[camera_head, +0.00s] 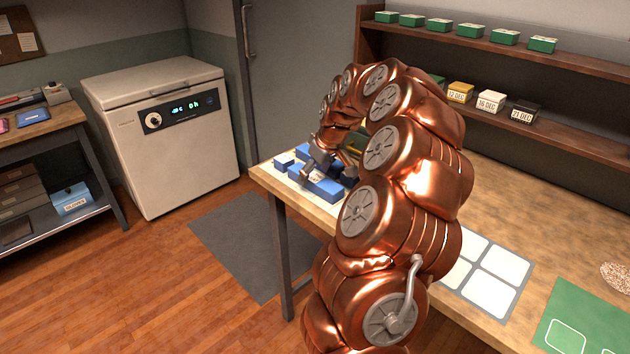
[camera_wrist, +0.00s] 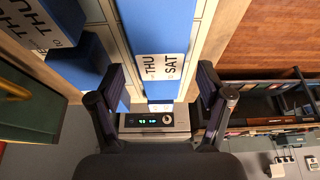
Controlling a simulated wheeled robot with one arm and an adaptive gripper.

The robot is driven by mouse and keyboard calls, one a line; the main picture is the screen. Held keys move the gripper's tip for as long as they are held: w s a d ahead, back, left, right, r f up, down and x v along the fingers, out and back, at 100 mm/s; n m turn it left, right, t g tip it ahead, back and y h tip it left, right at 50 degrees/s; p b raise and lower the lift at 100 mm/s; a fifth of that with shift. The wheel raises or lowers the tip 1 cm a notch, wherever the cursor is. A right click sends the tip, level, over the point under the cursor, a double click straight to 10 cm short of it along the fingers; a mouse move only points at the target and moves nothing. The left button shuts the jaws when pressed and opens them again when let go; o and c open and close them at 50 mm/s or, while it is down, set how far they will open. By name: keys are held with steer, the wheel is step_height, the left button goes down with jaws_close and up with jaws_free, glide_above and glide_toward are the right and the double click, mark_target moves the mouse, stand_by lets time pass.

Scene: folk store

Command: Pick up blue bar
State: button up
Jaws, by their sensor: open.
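A long blue bar (camera_wrist: 158,28) with a white label reading THU and SAT runs down the middle of the wrist view. My gripper (camera_wrist: 163,80) is open, with one finger on each side of the bar in that view and a gap beside the label; I cannot tell how near the fingers are in depth. In the head view, a blue bar (camera_head: 318,186) lies near the left end of the wooden table, right under my gripper (camera_head: 318,165). My arm hides part of it.
A small blue block (camera_head: 284,161) stands close by on the table (camera_head: 500,190). Other blue pieces (camera_wrist: 80,62) are left of the bar in the wrist view. A white panel card (camera_head: 490,275) and a green mat (camera_head: 585,320) lie further right. A chest freezer (camera_head: 190,165) stands beyond the table.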

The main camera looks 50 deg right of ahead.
steer(key=shift+x, duration=1.05)
steer(key=shift+c, duration=0.2)
steer(key=c, duration=1.3)
